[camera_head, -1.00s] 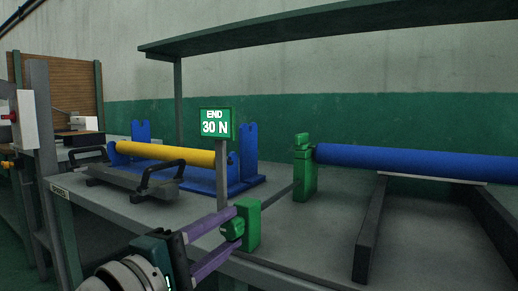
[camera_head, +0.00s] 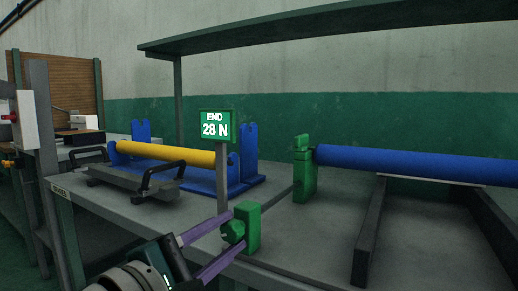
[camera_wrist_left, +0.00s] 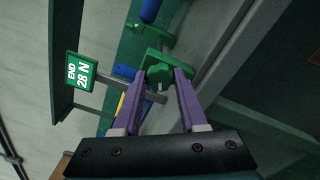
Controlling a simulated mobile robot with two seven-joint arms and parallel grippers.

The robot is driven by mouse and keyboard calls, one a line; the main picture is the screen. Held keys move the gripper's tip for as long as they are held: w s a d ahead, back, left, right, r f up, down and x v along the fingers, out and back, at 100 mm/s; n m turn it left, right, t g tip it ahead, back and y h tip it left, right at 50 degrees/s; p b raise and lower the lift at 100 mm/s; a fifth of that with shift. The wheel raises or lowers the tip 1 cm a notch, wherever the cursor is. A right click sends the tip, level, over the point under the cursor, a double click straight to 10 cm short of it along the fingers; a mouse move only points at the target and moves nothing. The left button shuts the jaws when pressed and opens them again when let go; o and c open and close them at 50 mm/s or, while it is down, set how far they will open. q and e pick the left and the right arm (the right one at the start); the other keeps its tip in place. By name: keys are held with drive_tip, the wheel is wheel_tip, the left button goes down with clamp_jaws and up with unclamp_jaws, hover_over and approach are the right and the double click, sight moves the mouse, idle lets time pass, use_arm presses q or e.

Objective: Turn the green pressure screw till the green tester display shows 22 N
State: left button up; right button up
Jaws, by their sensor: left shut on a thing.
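The green tester display (camera_head: 216,125) stands on a grey post and reads "END 28 N". It also shows, turned sideways, in the left wrist view (camera_wrist_left: 80,84). The green pressure screw (camera_head: 233,232) sits on the near face of a green block (camera_head: 252,226) at the bench's front edge. My left gripper (camera_head: 226,236) has purple fingers shut on the screw. In the left wrist view the screw (camera_wrist_left: 159,77) lies between the fingertips. My right gripper is in neither view.
A blue roller (camera_head: 420,162) rests in a green bearing block (camera_head: 304,168) at the right. A yellow roller (camera_head: 170,152) lies between blue stands (camera_head: 248,150). A grey tray with black handles (camera_head: 128,178) is at the left. Dark rails (camera_head: 368,232) stand at right.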

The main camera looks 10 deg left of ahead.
use_arm(q)
drive_tip(key=shift+n, duration=0.3)
drive_tip(key=shift+n+p, duration=0.55)
drive_tip(key=shift+n, duration=1.15)
drive_tip(key=shift+n, duration=0.4)
drive_tip(key=n+p, duration=0.1)
drive_tip(key=n, duration=0.2)
drive_tip(key=o, duration=0.9)
